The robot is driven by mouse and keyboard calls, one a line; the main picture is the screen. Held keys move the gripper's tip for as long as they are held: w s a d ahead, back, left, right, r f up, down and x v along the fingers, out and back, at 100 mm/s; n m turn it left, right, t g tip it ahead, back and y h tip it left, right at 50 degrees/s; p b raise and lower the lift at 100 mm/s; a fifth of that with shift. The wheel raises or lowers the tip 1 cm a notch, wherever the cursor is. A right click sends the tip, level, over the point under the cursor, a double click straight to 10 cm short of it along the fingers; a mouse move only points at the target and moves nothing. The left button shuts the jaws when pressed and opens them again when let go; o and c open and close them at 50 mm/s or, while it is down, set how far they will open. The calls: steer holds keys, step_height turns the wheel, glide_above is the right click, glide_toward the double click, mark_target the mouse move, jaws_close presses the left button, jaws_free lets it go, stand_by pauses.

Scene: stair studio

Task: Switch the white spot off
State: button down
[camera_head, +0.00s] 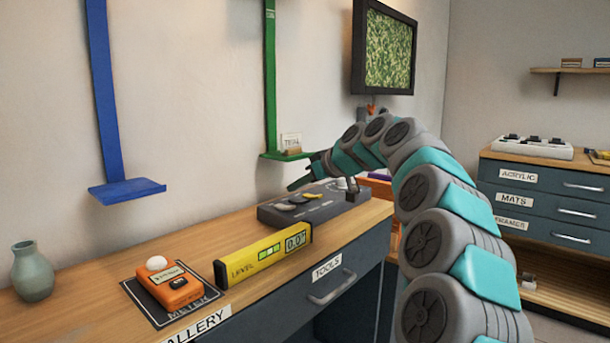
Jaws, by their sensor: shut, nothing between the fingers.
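My gripper (298,184) is shut and empty. It reaches left from the arm and hovers above the left part of a dark grey box (325,212) on the wooden bench. On the box's top are a few rounded grey and yellow pieces and a small upright knob at the right; my arm partly hides its back. I cannot tell which of these, if any, belongs to the white spot. A white panel (532,147) with several black switch-like pieces sits on the far cabinet at the right, well away from my gripper. Its labels are too small to read.
On the bench are a yellow level (262,262), an orange meter (168,286) with a white dome, and a grey-green vase (32,272). A blue bracket (127,191) and a green bracket (271,80) hang on the wall. Bare wood lies behind the level.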

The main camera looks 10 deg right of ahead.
mark_target(302, 214)
steer(key=shift+s+d+f, duration=0.15)
steer(key=shift+s+f, duration=0.05)
steer(key=shift+f, duration=0.5)
steer(key=shift+s+d+f, duration=0.1)
steer(key=shift+s+f, duration=0.1)
steer(key=shift+f, duration=0.5)
steer(key=b, duration=0.2)
steer(key=f+b, duration=0.1)
steer(key=shift+s+f+t+y+b, duration=0.2)
steer(key=shift+f+t+y+b, duration=0.1)
steer(key=shift+t+b, duration=0.1)
steer(key=b, duration=0.2)
steer(key=shift+s+d+f+t+b, duration=0.1)
steer(key=shift+d+f+t+b, duration=0.05)
steer(key=shift+f+t+b, duration=0.2)
steer(key=shift+r+p, duration=0.45)
steer(key=shift+p, duration=0.15)
steer(key=shift+r, duration=0.2)
steer(key=shift+r, duration=0.6)
